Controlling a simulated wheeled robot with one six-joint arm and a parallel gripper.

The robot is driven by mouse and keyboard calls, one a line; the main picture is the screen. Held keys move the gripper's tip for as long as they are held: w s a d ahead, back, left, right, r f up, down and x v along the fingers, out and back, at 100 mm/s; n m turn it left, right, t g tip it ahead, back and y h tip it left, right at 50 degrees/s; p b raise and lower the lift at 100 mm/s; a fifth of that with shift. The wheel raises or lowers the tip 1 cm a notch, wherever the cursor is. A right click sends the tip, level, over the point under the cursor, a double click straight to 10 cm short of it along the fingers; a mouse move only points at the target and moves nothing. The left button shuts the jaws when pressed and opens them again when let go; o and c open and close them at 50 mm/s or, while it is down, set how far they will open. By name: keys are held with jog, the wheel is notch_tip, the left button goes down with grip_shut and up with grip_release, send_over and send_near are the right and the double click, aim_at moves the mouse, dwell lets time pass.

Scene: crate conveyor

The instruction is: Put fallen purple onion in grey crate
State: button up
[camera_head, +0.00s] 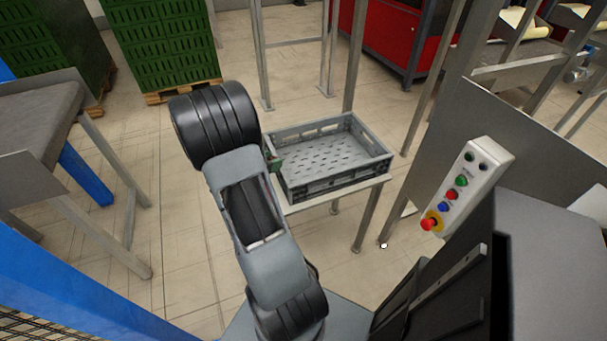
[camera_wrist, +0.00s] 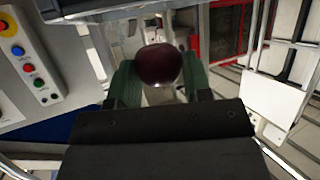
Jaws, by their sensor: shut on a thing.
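In the wrist view the purple onion (camera_wrist: 159,65) is held between the two green fingers of my gripper (camera_wrist: 158,82). In the head view my gripper (camera_head: 275,163) shows only as a bit of green at the left edge of the grey crate (camera_head: 335,184), and the onion is hidden there. The crate is an open, slotted box, and its visible floor is bare. It stands level on a small light stand. From these views I cannot tell how high the onion is above the crate's rim.
A control box (camera_head: 467,186) with coloured buttons stands right of the crate, on a grey panel. Metal posts (camera_head: 355,55) rise behind the crate. Stacked green crates (camera_head: 160,45) stand on a pallet at the back left. A grey conveyor (camera_head: 40,125) is at the left. Open floor lies between.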

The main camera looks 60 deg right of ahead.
jog(key=shift+g, duration=0.3)
jog(key=w+d+f+b, duration=0.1)
jog(key=w+d+f, duration=0.1)
jog(key=w+f, duration=0.1)
jog(key=w+d+f, duration=0.2)
jog(key=w+f, duration=0.1)
jog(key=w, duration=0.1)
jog(key=w+d+f+b, duration=0.1)
jog(key=w+d+f, duration=0.2)
jog(key=w+f, duration=0.1)
jog(key=shift+b, duration=0.35)
jog(key=shift+w+d+f, duration=0.1)
jog(key=shift+f, duration=0.25)
jog(key=shift+f+b, duration=0.45)
jog(key=shift+f, duration=1)
jog(key=shift+f, duration=0.1)
jog(key=shift+f, duration=0.15)
jog(key=o, duration=0.9)
